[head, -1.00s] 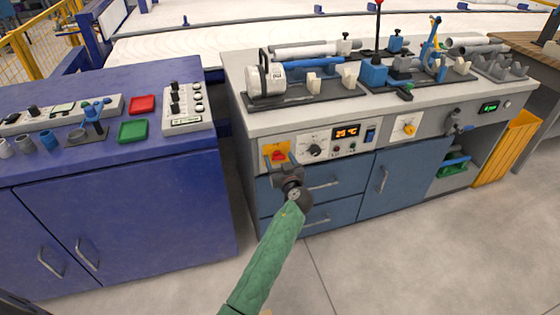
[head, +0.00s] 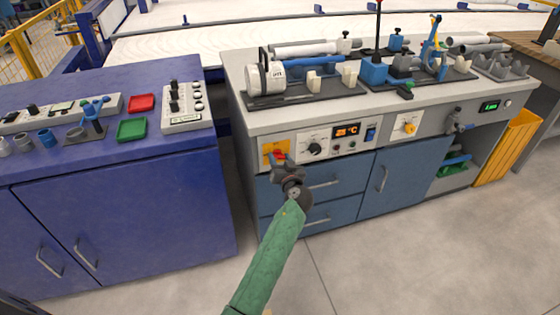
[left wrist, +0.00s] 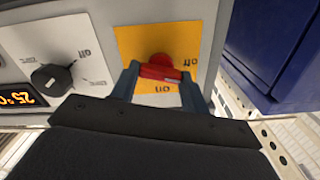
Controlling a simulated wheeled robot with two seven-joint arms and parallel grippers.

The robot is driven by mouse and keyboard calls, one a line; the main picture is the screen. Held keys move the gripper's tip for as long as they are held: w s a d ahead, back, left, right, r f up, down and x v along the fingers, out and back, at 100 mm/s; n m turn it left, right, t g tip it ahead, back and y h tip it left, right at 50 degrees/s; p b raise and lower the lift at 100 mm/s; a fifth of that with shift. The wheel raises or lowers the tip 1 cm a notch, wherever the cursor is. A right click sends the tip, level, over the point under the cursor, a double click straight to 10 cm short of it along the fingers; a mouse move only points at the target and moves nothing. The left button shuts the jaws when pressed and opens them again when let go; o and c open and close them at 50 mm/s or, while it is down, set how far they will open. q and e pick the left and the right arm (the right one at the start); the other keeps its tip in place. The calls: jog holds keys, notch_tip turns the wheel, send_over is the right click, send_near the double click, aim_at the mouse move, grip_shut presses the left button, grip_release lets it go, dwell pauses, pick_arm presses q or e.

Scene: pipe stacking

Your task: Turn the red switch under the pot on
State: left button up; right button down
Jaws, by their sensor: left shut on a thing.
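The red switch (left wrist: 160,68) sits on a yellow plate (left wrist: 186,38) on the bench's front panel. In the left wrist view its handle lies across between the two fingers, and upside-down "off" and "on" marks show beside it. My left gripper (left wrist: 157,82) is shut on the switch handle. In the head view the switch (head: 279,152) is partly hidden by my left gripper (head: 279,159), which reaches up to it from below. A white cylindrical pot-like vessel (head: 256,79) stands on the benchtop above the switch. My right gripper is out of view.
Drawer handles (head: 323,184) stick out below. A blue cabinet (head: 130,205) stands to the left across a narrow gap. The floor in front is clear.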

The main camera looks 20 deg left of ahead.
pick_arm(q)
jog(key=m, duration=0.4)
jog(key=shift+d+m, duration=0.1)
jog(key=shift+m, duration=0.3)
jog(key=m+p, duration=0.2)
jog(key=m, duration=0.2)
jog(key=m+p, duration=0.2)
jog(key=m, duration=0.3)
jog(key=shift+f+p, duration=0.15)
jog(key=shift+p, duration=0.2)
jog(key=shift+f+m, duration=0.1)
jog(key=shift+m, duration=0.4)
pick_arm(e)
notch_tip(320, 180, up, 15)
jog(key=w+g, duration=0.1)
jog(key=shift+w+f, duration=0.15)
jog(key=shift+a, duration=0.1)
pick_arm(q)
jog(key=o, duration=1)
jog(key=shift+d, duration=0.15)
